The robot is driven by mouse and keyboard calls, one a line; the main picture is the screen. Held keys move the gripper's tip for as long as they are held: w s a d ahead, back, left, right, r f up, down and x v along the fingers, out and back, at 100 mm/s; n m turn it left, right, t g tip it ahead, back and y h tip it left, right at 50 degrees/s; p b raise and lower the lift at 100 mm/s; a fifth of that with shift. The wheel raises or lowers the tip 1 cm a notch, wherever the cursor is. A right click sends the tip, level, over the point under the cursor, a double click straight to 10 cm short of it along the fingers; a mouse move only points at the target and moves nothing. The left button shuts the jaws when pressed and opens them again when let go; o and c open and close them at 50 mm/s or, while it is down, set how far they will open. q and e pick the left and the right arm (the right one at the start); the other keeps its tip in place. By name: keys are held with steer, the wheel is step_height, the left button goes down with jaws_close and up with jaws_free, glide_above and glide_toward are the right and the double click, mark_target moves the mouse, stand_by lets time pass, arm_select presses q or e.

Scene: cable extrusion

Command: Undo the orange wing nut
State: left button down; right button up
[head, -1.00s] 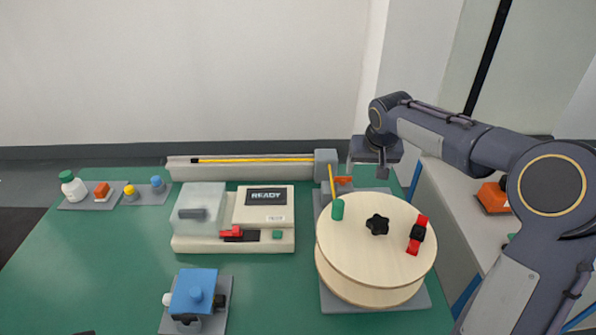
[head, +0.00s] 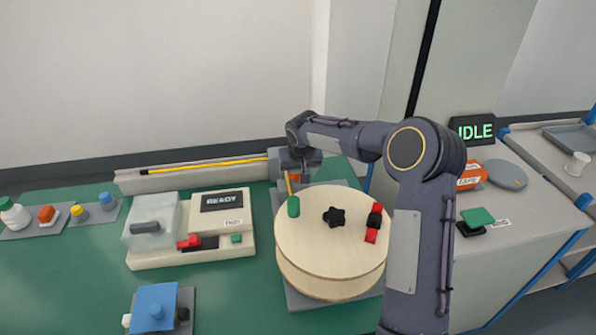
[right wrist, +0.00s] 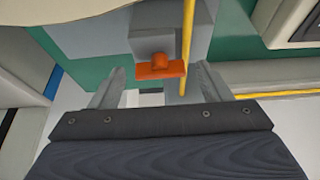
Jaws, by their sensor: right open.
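The orange wing nut (head: 293,177) sits on the grey block (head: 283,160) at the right end of the long rail, partly hidden by my right gripper in the head view. In the right wrist view the wing nut (right wrist: 158,68) lies ahead, between the lines of the two fingers, with its bar across the picture. My right gripper (head: 304,177) is open and empty, close to the nut. Its fingers (right wrist: 160,82) are spread to either side; I cannot tell whether they reach around the nut. My left gripper is not in view.
A yellow cable (right wrist: 187,45) runs beside the nut and along the rail (head: 190,174). The wooden reel (head: 330,250) stands in front of the block. A READY machine (head: 218,228) is at left. A side bench (head: 520,240) with an IDLE display (head: 472,130) is at right.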

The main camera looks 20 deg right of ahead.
steer(key=c, duration=1)
steer(key=shift+n, duration=0.3)
steer(key=n+p, duration=0.1)
steer(key=n+y+p, duration=0.1)
steer(key=n, duration=0.1)
steer(key=shift+d+r+n+y, duration=0.1)
steer(key=shift+d+n+y, duration=0.05)
steer(key=shift+n+y, duration=0.15)
steer(key=n+y+p, duration=0.1)
steer(key=n+p, duration=0.1)
steer(key=n, duration=0.2)
steer(key=shift+d+y, duration=0.1)
steer(key=shift+y, duration=0.3)
steer(key=n, duration=0.2)
steer(key=n+g+y+p, duration=0.1)
steer(key=n, duration=0.2)
steer(key=shift+w+g, duration=0.1)
steer(key=shift+g, duration=0.2)
steer(key=n, duration=0.2)
steer(key=n+g+y+p, duration=0.1)
steer(key=n, duration=0.1)
steer(key=shift+w+d+n+g, duration=0.1)
steer(key=shift+d+n+g, duration=0.05)
steer(key=shift+n+g, duration=0.2)
